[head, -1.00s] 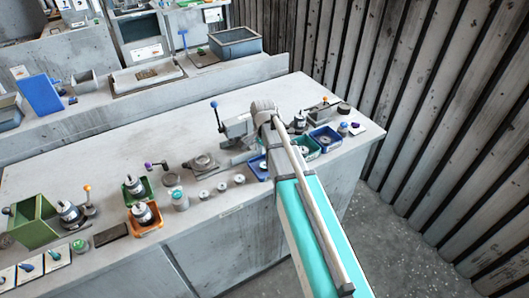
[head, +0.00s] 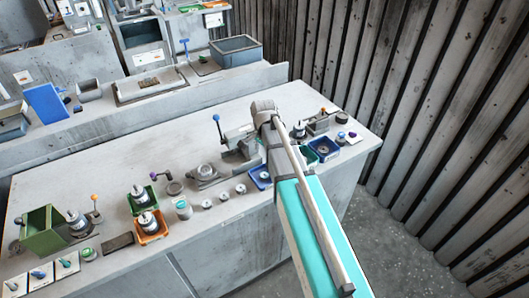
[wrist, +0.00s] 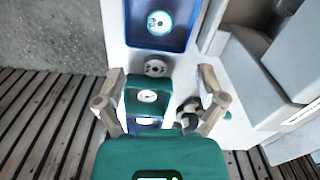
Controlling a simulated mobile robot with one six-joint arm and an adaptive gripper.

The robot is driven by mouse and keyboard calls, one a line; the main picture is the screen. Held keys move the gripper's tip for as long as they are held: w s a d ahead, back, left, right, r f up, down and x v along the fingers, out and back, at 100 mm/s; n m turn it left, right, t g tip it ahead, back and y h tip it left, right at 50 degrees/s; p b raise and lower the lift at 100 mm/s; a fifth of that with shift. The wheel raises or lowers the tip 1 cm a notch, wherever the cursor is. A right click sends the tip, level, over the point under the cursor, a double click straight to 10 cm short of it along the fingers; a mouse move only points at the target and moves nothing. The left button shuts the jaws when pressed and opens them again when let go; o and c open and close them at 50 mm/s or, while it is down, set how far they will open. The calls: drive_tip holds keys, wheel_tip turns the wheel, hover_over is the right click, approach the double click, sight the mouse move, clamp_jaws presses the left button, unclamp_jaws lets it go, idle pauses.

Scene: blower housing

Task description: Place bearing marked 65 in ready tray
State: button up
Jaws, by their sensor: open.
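My gripper (wrist: 158,100) is open and empty in the wrist view, its fingers apart on either side of a green tray (wrist: 134,110) lying beyond them. A metal bearing (wrist: 148,96) lies in that tray. A loose bearing (wrist: 155,68) sits on the bench between the green tray and a larger blue tray (wrist: 133,40). I cannot read any number on these bearings, nor tell which tray is the ready tray. In the head view my arm hides the gripper.
Several loose bearings (head: 224,196) lie along the bench's front edge. A blue tray (head: 323,160) and a vise-like fixture (head: 236,138) stand near my arm. Orange (head: 150,237) and green (head: 138,208) trays hold motors at left. The bench (head: 130,175) is clear behind them.

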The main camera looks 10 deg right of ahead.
idle(0.5)
drive_tip(key=s+n, duration=1.2)
drive_tip(key=s, duration=0.4)
drive_tip(key=shift+d, duration=0.3)
idle(0.6)
